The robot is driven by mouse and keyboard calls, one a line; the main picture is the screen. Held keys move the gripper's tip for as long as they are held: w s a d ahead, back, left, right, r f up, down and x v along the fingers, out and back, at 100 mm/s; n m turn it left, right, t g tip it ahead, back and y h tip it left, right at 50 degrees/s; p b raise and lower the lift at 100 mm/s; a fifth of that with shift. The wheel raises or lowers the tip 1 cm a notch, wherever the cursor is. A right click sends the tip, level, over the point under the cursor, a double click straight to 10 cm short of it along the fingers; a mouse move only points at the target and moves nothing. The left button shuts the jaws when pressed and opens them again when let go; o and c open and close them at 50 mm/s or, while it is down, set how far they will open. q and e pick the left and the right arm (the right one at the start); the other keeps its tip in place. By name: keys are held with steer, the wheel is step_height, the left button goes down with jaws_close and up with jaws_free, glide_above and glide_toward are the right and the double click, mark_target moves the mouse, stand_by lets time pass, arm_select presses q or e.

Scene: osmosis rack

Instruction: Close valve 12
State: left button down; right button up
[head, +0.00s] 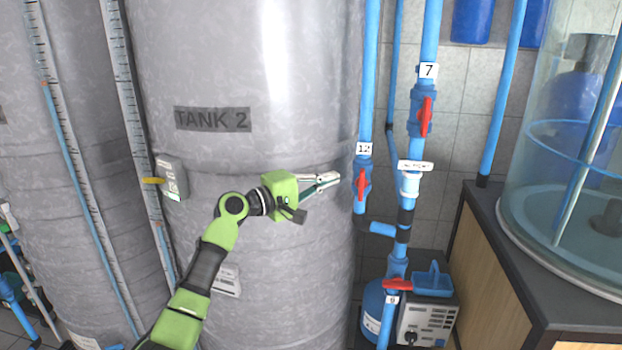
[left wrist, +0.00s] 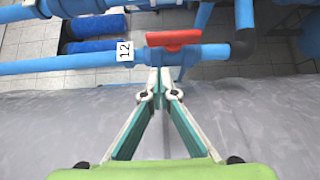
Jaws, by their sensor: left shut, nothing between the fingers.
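Valve 12 has a red handle (head: 361,184) on a vertical blue pipe, just below a white label "12" (head: 364,148). In the head view the handle stands roughly in line with its pipe. In the left wrist view the red handle (left wrist: 174,39) also lies along the pipe, beside the label "12" (left wrist: 125,50). My left gripper (head: 335,179) is shut and empty, its tips pointing right toward the valve. In the left wrist view the fingertips (left wrist: 159,75) are just short of the valve body, with a small gap to the handle. My right gripper is out of view.
Tank 2 (head: 250,60) stands close behind my left arm. Valve 7 (head: 425,116) is at upper right of valve 12. Another red handle (head: 398,284) sits lower, near a grey pump box (head: 428,322). A wooden cabinet (head: 485,270) and clear tank (head: 560,150) are at right.

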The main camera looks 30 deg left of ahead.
mark_target(361, 185)
arm_select(q)
steer(key=d, duration=0.1)
steer(key=w+d+p, duration=0.1)
steer(key=d+p, duration=0.1)
steer(key=d, duration=0.1)
steer(key=shift+w, duration=0.3)
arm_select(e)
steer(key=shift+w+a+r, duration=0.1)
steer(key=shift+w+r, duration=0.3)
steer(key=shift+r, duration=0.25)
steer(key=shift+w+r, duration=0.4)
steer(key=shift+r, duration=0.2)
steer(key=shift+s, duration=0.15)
